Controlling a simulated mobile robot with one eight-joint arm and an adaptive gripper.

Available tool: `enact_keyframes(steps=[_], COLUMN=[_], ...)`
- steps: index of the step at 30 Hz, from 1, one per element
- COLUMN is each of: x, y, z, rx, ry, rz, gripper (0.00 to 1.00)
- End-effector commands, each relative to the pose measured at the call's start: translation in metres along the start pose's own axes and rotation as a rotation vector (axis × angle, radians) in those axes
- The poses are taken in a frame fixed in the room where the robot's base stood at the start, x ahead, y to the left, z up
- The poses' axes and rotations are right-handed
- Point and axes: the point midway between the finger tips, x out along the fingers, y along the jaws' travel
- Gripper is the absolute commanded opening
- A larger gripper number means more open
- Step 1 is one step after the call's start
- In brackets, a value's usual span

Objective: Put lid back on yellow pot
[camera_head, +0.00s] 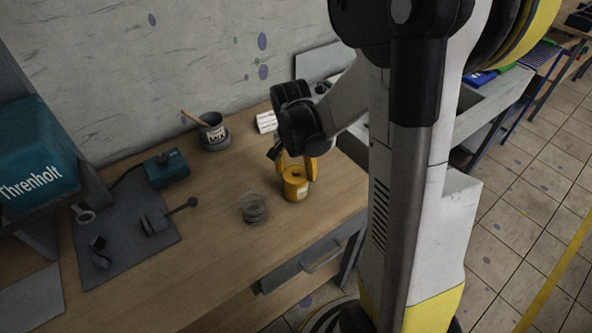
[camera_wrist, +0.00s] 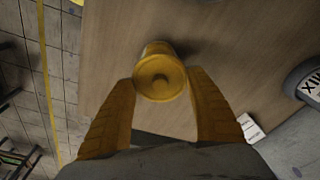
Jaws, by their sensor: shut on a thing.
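The yellow pot (camera_head: 296,192) stands upright on the wooden bench near its front edge. In the wrist view the fingertips (camera_wrist: 161,84) are closed against opposite sides of the lid. The pot's body shows just behind the lid there. The pot's lower side is hidden in that view.
A grey stacked, ribbed object (camera_head: 253,208) stands left of the pot. A dark MIX pot (camera_head: 214,135) with a stick, a white card (camera_head: 266,122) and a teal box (camera_head: 166,169) are farther back. A dark mat (camera_head: 125,247) with tools lies left. The bench front is clear.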

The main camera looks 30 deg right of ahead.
Motion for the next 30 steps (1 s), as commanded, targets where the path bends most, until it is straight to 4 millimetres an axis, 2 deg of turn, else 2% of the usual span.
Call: enact_keyframes(steps=[9, 10, 12, 18, 19, 20, 30], x=[0.0, 0.0, 0.0, 0.0, 0.0, 0.0, -0.0032], y=[0.0, 0.0, 0.0, 0.0, 0.0, 0.0, 0.0], z=[0.0, 0.0, 0.0, 0.0, 0.0, 0.0, -0.0004], rx=[0.0, 0.0, 0.0, 0.0, 0.0, 0.0, 0.0], ry=[0.0, 0.0, 0.0, 0.0, 0.0, 0.0, 0.0], rz=[0.0, 0.0, 0.0, 0.0, 0.0, 0.0, 0.0], gripper=[0.53, 0.71, 0.88, 0.88, 0.92, 1.0, 1.0])
